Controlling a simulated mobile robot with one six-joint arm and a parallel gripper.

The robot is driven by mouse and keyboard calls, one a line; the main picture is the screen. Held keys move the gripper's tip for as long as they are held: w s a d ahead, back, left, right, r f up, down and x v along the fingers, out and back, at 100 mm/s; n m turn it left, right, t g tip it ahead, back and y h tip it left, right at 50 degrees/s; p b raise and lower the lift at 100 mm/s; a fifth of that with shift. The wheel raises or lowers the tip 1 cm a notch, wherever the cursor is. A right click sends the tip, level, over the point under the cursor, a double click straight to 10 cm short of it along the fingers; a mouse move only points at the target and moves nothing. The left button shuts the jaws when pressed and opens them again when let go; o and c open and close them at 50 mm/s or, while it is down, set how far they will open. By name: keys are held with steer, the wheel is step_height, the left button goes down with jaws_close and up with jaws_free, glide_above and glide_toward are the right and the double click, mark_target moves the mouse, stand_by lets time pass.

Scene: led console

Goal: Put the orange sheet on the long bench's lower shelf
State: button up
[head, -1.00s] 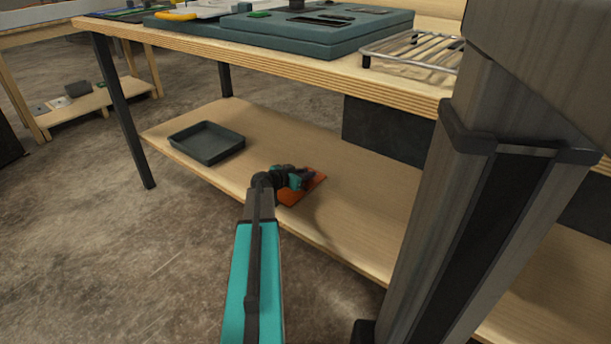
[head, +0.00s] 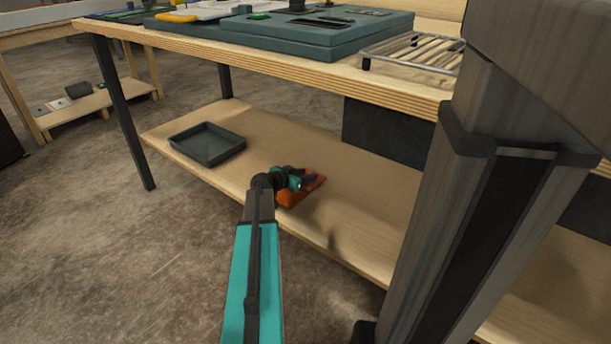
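The orange sheet (head: 291,198) is at the lower shelf (head: 335,190) of the long bench, near the shelf's front edge. I cannot tell whether it lies flat on the wood or is held just above it. My gripper (head: 308,178) is over the sheet's far part and partly covers it. Its fingers are small and dark here, so I cannot see whether they are open or closed on the sheet. My teal arm reaches in from the bottom of the picture.
A dark tray (head: 207,144) stands on the shelf to the left. The bench top (head: 290,66) overhangs the shelf and carries a dark teal case (head: 280,37) and a wire rack (head: 412,52). A black bench leg (head: 123,112) stands at the left. Shelf wood right of the sheet is bare.

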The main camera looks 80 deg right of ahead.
steer(key=p+v, duration=0.3)
steer(key=v, duration=0.9)
steer(key=shift+w, duration=0.1)
stand_by(0.5)
